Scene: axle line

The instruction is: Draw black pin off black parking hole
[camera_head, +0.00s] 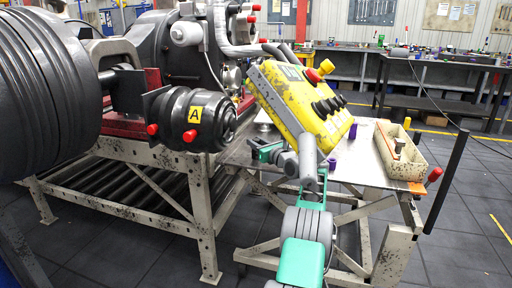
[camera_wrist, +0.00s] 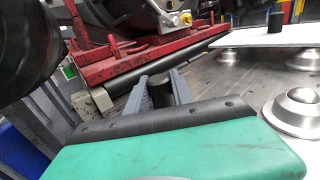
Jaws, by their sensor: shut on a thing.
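My gripper (camera_wrist: 162,80) is shut on the black pin (camera_wrist: 161,93), a short dark cylinder between its two grey ribbed fingers in the wrist view. In the head view my gripper (camera_head: 272,152) is at the left side of the bench top, below the yellow control box, and the pin cannot be made out there. The black parking hole cannot be made out in either view. I cannot tell whether the pin's lower end is still in a hole.
A yellow control box (camera_head: 298,100) stands close above my gripper. A red frame (camera_wrist: 110,60) and a dark bar lie just beyond the fingers. Silver ball supports (camera_wrist: 300,108) stand at the right. A cream tray (camera_head: 412,170) and purple pieces (camera_head: 353,131) lie on the bench.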

